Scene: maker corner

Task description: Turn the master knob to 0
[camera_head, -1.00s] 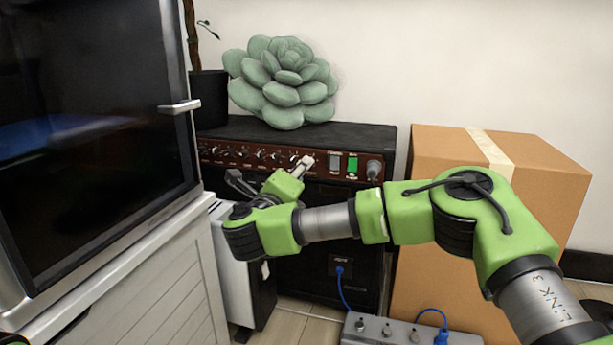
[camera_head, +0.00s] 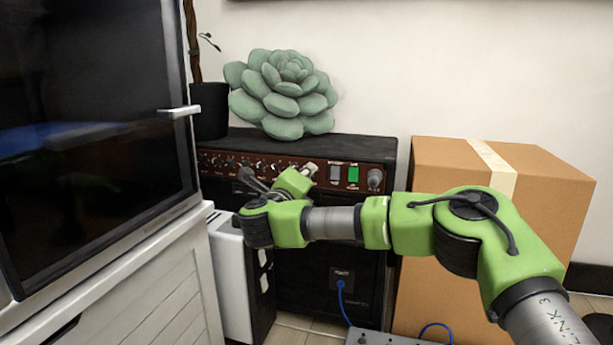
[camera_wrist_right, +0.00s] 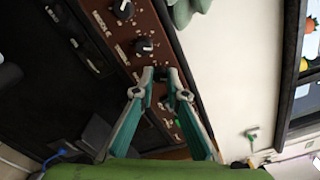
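The black amplifier (camera_head: 320,225) has a brown control panel (camera_head: 208,160) along its top front, with a row of small knobs, two switches and a round part at the right end. My right gripper (camera_head: 311,168) is at this panel, just left of the switches. In the right wrist view its two fingertips (camera_wrist_right: 161,76) are apart, one on each side of a dark knob (camera_wrist_right: 163,74). I cannot tell whether they touch it. Two other knobs (camera_wrist_right: 143,45) show beyond it. My left gripper is out of view.
A succulent (camera_head: 285,95) and a dark plant pot (camera_head: 209,110) are on top of the amplifier. A cardboard box (camera_head: 540,190) stands to its right. A glass-fronted cabinet (camera_head: 90,130) is close on the left, with a white unit (camera_head: 230,270) beside it.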

